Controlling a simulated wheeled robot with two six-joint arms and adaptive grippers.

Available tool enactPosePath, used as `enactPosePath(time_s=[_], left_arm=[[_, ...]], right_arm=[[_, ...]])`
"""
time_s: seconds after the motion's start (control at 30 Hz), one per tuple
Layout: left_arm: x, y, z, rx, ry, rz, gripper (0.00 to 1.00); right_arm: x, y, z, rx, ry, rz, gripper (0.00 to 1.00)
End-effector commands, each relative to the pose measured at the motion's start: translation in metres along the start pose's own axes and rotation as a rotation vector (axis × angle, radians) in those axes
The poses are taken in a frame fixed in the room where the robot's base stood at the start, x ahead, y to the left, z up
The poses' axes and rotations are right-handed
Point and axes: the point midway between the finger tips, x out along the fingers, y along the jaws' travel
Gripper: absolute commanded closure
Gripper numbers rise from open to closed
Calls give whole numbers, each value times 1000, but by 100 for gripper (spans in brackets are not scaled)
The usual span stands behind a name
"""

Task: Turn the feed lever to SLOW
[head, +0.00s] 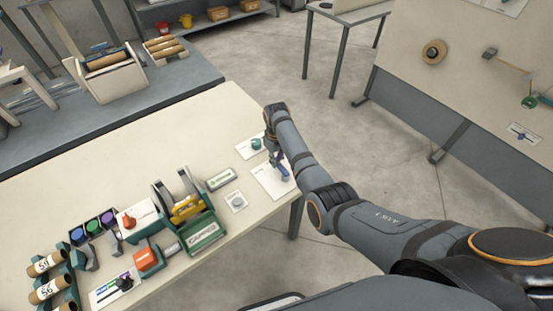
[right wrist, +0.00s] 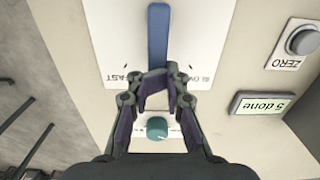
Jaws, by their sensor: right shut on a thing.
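The feed lever is a blue bar (right wrist: 158,35) on a white plate (right wrist: 115,40) marked FAST on the left and SLOW on the right in the right wrist view. The lever stands about midway between the two words. My right gripper (right wrist: 155,84) is shut on the lever's near end, one finger on each side. In the head view the right gripper (head: 279,160) is over the lever (head: 284,172) and its plate (head: 266,181) at the table's right end. The gripper partly hides both there. My left gripper is not in view.
A teal knob (right wrist: 157,127) sits close by on a white plate. A ZERO button (right wrist: 302,40) and a "5 done" display (right wrist: 262,104) are to the right. The green winder (head: 205,232) stands further left on the table (head: 150,120). The table edge is close.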

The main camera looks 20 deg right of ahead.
Motion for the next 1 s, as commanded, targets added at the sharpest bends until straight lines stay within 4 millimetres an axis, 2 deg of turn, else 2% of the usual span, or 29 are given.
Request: enactPosePath(time_s=[0.23,0.27,0.47,0.8,0.87,1.0], left_arm=[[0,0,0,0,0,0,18],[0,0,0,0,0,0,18],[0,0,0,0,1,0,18],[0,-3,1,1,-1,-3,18],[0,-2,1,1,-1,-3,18],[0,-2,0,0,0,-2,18]], right_arm=[[-2,2,-1,1,4,4,100],[-2,2,-1,1,4,5,87],[-2,2,-1,1,5,5,59],[-5,2,-2,1,6,5,58],[-12,2,-2,0,6,5,58],[-41,2,-3,0,10,6,58]])
